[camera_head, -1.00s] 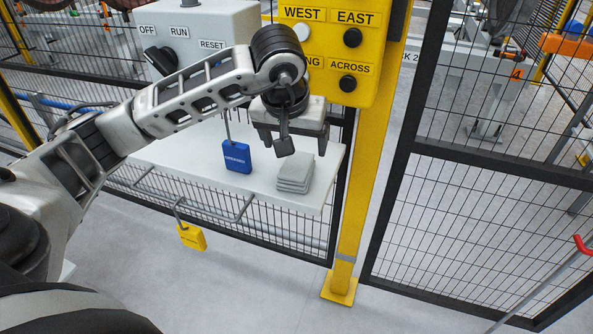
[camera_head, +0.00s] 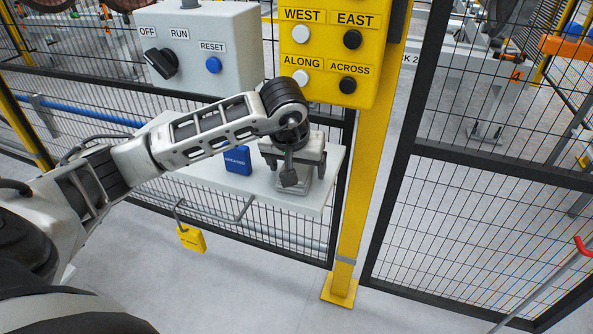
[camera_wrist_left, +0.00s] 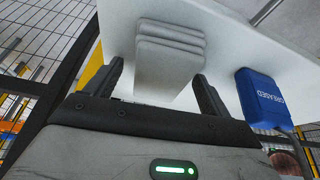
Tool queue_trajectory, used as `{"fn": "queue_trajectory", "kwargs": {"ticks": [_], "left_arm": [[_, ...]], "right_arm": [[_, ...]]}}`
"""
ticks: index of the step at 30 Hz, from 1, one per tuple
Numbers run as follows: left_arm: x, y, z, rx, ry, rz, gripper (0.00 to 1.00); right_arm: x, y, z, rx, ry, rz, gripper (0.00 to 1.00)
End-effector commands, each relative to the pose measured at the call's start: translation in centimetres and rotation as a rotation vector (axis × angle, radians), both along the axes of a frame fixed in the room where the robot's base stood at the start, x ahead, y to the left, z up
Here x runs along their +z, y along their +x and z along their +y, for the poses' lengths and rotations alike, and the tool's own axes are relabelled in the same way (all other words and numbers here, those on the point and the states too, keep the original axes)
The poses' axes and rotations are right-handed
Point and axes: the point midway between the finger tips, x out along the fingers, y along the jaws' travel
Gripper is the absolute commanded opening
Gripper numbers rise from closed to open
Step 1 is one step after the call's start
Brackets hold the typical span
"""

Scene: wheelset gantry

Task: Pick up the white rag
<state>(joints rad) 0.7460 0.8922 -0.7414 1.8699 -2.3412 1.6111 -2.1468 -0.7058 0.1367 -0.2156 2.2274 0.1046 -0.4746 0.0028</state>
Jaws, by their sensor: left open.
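The white rag (camera_head: 308,190) is a folded, layered stack on the white shelf (camera_head: 222,190). In the head view my left gripper (camera_head: 300,180) is above it and hides most of it. In the left wrist view the rag (camera_wrist_left: 168,60) shows whole, lying between the two fingers of the left gripper (camera_wrist_left: 160,85). The fingers are apart, one to each side of the rag. I cannot tell whether they touch it. My right gripper is not in view.
A blue padlock (camera_head: 238,160) stands on the shelf left of the gripper; it also shows in the left wrist view (camera_wrist_left: 263,98). A yellow padlock (camera_head: 191,238) hangs from the rail below. A grey switch box (camera_head: 215,30) and a yellow button box (camera_head: 328,90) stand behind.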

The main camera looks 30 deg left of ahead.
Motion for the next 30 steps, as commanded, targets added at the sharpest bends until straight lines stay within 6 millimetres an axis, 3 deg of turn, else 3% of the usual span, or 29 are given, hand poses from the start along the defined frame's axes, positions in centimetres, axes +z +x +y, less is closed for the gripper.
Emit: {"fn": "queue_trajectory", "kwargs": {"ticks": [13, 18, 30], "left_arm": [[-0.38, 0.02, 0.01, 0.001, 0.0, -0.002, 0.82], [-0.3, 0.0, -0.01, 0.0, 0.0, -0.001, 0.34], [0.06, -0.03, -0.03, 0.0, 0.0, 0.001, 0.33]], "right_arm": [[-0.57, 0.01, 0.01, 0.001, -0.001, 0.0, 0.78], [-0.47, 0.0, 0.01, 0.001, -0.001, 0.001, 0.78], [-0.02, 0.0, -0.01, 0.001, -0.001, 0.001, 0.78]]}}
